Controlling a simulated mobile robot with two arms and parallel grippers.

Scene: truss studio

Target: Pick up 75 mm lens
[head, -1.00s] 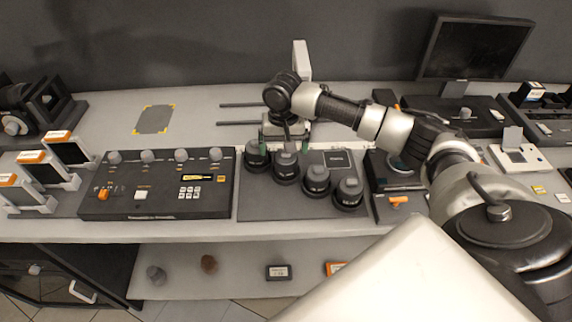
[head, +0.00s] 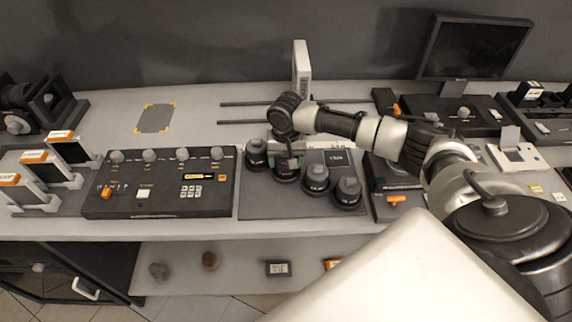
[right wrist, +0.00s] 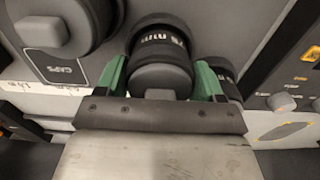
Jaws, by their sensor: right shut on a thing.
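The 75 mm lens (head: 286,174) is a dark upright cylinder with a grey cap, second from the left in a row of similar lenses on a dark mat. In the right wrist view, its body (right wrist: 157,47) carries white lettering ending in "mm". My right gripper (head: 287,161) comes down over it from above. The gripper's green-lined fingers (right wrist: 160,76) are shut on either side of the lens top. I cannot tell whether its base is clear of the mat. My left gripper is not in view.
Neighbouring lenses (head: 255,154) and (head: 316,179) stand close on both sides, with another (head: 348,191) at the right. A control panel (head: 160,203) is left of the mat (head: 262,208); a dark device (head: 393,183) is at its right. Open table lies behind left.

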